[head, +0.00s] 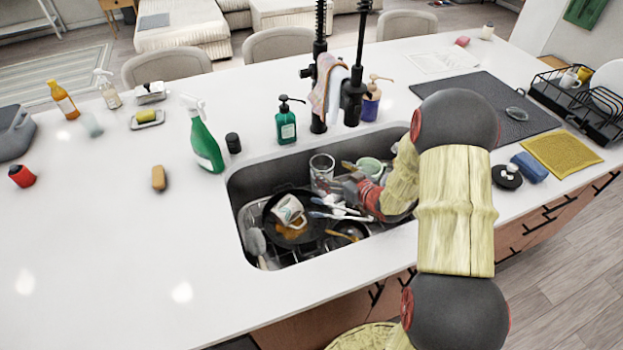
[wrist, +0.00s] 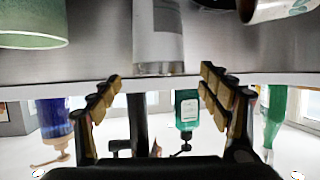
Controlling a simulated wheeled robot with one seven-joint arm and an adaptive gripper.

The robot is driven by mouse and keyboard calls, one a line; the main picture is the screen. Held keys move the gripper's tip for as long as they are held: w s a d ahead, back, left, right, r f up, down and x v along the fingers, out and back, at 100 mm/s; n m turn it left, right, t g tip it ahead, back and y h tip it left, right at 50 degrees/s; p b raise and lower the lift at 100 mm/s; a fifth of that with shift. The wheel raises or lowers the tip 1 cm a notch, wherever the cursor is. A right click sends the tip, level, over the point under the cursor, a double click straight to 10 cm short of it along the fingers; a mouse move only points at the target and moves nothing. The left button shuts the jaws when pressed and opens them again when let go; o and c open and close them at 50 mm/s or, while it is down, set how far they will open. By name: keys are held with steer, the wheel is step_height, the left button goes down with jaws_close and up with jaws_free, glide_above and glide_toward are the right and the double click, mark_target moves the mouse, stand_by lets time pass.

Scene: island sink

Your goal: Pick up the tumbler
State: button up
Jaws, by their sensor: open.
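The tumbler (head: 322,170) is a clear glass standing in the sink (head: 238,215) near its back wall. In the wrist view the tumbler (wrist: 158,35) shows upside down, centred ahead of the fingertips. My gripper (head: 347,186) is inside the sink, just right of the tumbler in the head view. In the wrist view my gripper (wrist: 161,80) has its two fingers spread wide with nothing between them. The tumbler lies beyond the tips, and I cannot tell the exact gap.
A black pan (head: 270,212) with a white mug (head: 288,209) and utensils (head: 337,208) fill the sink's front. A green bowl (head: 370,167) sits behind my gripper; it also shows in the wrist view (wrist: 35,25). The faucet (head: 319,85) and soap bottle (head: 286,124) stand behind the sink.

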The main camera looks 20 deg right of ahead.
mark_target(316, 162)
steer(key=shift+o, duration=0.4)
steer(key=shift+x, duration=0.9)
steer(key=b+x, duration=0.1)
steer(key=x, duration=0.2)
steer(key=f+b+x, duration=0.1)
steer(key=b+x, duration=0.1)
steer(key=shift+w+f, duration=0.1)
steer(key=shift+w, duration=0.1)
steer(key=c, duration=0.3)
steer(key=c, duration=1.8)
steer(key=shift+r, duration=0.25)
